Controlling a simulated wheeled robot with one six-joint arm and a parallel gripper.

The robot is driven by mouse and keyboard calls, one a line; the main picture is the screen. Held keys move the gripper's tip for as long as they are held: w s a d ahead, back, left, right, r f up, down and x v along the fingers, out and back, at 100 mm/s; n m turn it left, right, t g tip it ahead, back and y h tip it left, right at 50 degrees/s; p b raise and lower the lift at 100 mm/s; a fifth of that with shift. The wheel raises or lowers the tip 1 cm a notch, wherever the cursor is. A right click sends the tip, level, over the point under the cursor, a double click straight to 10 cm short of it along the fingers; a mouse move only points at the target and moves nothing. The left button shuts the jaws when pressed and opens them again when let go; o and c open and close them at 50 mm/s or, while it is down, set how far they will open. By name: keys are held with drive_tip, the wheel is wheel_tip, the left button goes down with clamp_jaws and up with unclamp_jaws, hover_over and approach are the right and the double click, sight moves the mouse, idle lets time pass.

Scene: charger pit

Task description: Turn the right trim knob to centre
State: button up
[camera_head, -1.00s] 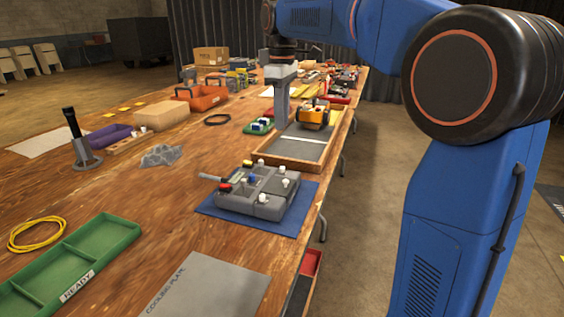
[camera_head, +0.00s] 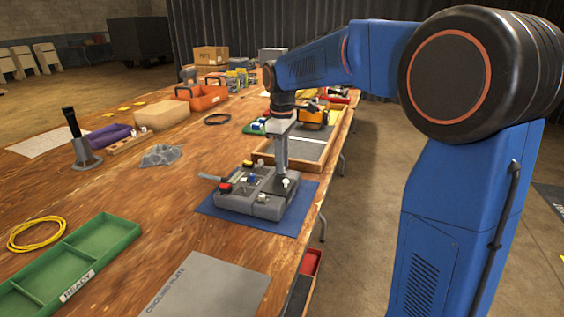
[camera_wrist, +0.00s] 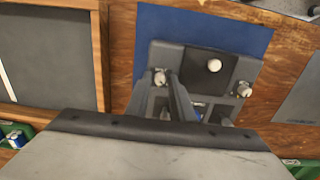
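A grey control console (camera_head: 240,204) lies on a blue mat (camera_head: 305,205) on the wooden bench. My gripper (camera_head: 281,172) points down at its far right corner. In the wrist view, the two fingers (camera_wrist: 161,80) stand apart, with a small pale knob (camera_wrist: 160,77) between or just beyond their tips; I cannot tell contact. Another pale knob (camera_wrist: 244,89) sits at the console's other end; it also shows in the head view (camera_head: 262,198). Between them a white ball-topped stick (camera_wrist: 214,65) stands on a black square. The knobs' pointer marks are too small to read.
A wood-edged tray (camera_head: 262,158) lies just beyond the console. A green tray (camera_head: 110,237) and a grey cooling plate (camera_head: 215,285) lie nearer. The bench's right edge is close to the mat.

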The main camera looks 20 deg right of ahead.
clamp_jaws()
drive_tip(key=shift+m, duration=0.3)
drive_tip(key=m, duration=0.4)
drive_tip(key=shift+m, duration=2.1)
unclamp_jaws()
